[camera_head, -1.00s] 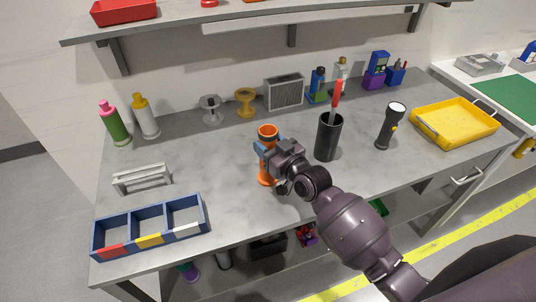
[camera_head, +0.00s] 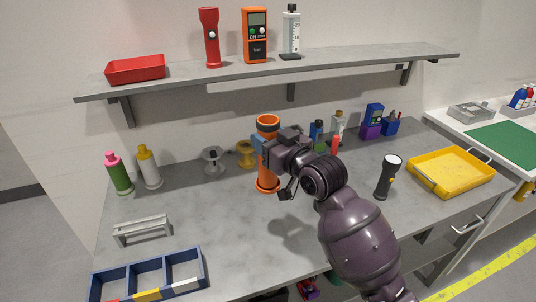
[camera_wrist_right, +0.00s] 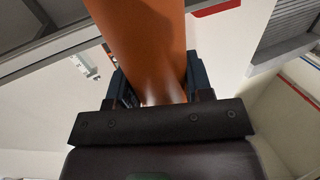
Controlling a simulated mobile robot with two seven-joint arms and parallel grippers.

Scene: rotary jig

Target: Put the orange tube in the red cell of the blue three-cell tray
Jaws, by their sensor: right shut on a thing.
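The orange tube (camera_head: 268,183) is upright in my right gripper (camera_head: 262,145), which is shut around its middle. It appears held above the bench, with a shadow on the bench to its lower right. In the right wrist view the orange tube (camera_wrist_right: 146,45) fills the space between the fingers of the right gripper (camera_wrist_right: 155,85). The blue three-cell tray (camera_head: 134,272) lies at the front left of the bench, cut off by the bottom edge. Its cells look empty. Yellow and white labels show on its front; the red label at the left is barely in view. My left gripper is not in view.
A grey handle-like rack (camera_head: 142,229) stands behind the tray. Green and white bottles (camera_head: 120,176) stand at the back left. A black flashlight (camera_head: 388,178) and yellow tray (camera_head: 450,172) are at right. A shelf (camera_head: 270,70) overhangs the back. Bench between tube and tray is clear.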

